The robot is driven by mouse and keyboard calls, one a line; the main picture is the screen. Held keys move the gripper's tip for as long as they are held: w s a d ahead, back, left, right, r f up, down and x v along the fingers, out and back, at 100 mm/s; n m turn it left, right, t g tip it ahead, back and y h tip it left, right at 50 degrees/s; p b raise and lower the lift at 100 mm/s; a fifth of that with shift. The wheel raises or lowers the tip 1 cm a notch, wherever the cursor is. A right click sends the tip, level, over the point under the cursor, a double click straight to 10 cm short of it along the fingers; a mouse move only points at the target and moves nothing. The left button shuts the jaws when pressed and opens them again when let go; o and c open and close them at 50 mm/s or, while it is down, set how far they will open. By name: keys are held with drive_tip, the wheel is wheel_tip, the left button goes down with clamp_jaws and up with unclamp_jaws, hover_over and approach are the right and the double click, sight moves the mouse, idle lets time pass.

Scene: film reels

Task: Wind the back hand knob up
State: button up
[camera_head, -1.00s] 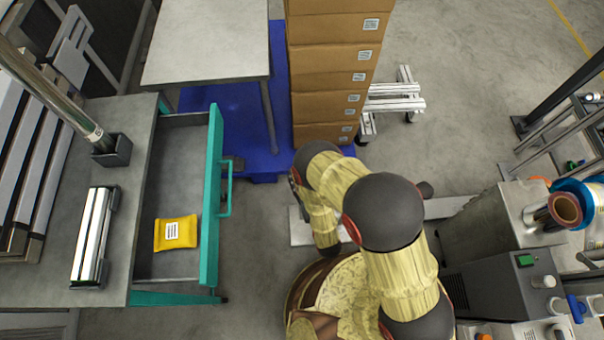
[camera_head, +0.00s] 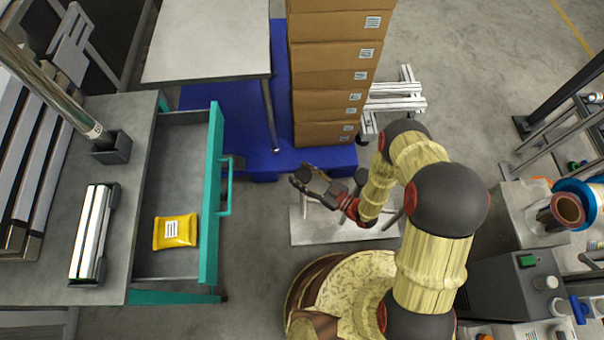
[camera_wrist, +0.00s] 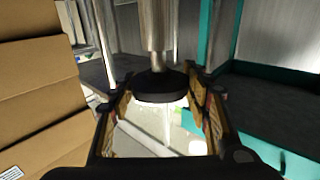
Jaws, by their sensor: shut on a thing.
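My gripper (camera_head: 303,179) reaches left, with its fingers over the near side of the blue pallet, beside a pale flat base (camera_head: 330,232). The wrist view shows a round black knob (camera_wrist: 160,86) between the fingertips, in line with a thick silver rod (camera_wrist: 158,30). My gripper is shut on this knob. A dark round part (camera_head: 361,175) shows just right of the fingers in the head view. My arm and gripper hide part of the mechanism, and I cannot tell which knob is the back one.
A stack of cardboard boxes (camera_head: 330,80) stands on the blue pallet (camera_head: 225,110) behind the gripper. An open teal drawer (camera_head: 212,190) holding a yellow packet (camera_head: 175,232) is to the left. Grey machines (camera_head: 520,280) stand at the right.

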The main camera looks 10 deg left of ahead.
drive_tip(key=shift+s+f+n+g+y, duration=0.1)
drive_tip(key=shift+f+n+g+y, duration=0.15)
drive_tip(key=shift+n+g, duration=0.35)
drive_tip(key=o, duration=1.2)
drive_tip(key=shift+r, duration=0.15)
drive_tip(key=shift+v, duration=3.75)
